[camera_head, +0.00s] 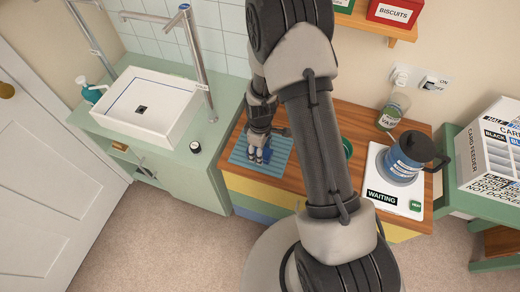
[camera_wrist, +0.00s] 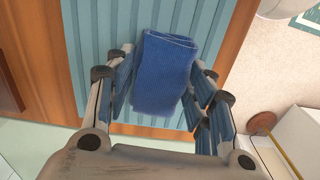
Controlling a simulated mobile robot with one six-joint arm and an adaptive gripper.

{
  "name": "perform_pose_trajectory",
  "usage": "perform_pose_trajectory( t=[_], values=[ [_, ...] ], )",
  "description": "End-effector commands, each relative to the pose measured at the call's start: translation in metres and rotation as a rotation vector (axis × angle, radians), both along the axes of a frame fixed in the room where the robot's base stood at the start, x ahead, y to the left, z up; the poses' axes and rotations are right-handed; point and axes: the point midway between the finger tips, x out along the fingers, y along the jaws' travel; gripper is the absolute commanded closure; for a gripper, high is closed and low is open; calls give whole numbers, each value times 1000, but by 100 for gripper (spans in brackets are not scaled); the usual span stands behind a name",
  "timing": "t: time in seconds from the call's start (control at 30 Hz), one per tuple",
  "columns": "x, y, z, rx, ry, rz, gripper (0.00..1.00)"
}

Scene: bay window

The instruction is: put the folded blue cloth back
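The folded blue cloth (camera_wrist: 165,75) is between the two fingers of my gripper (camera_wrist: 165,60), over a light blue ridged mat (camera_wrist: 95,40). The fingertips are very close to its left and right edges. I cannot tell whether they press on it, or whether the cloth rests on the mat or is just above it. In the head view my gripper (camera_head: 259,150) points down over the mat (camera_head: 279,147), and only a little of the cloth (camera_head: 265,155) shows beneath it.
The mat lies on the left end of a wooden worktop (camera_head: 355,125). A blue jug (camera_head: 405,160) on a white base marked WAITING (camera_head: 382,196) and a glass jar (camera_head: 392,110) stand at the right. A white sink (camera_head: 145,105) is on the left. My arm hides the worktop's middle.

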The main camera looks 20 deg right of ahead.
Motion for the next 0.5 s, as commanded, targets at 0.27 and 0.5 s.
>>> perform_pose_trajectory(
  t=[0.27,0.5],
  values=[
    [0,0,0,0,0,0,32],
    [0,0,0,0,0,0,28]
  ],
)
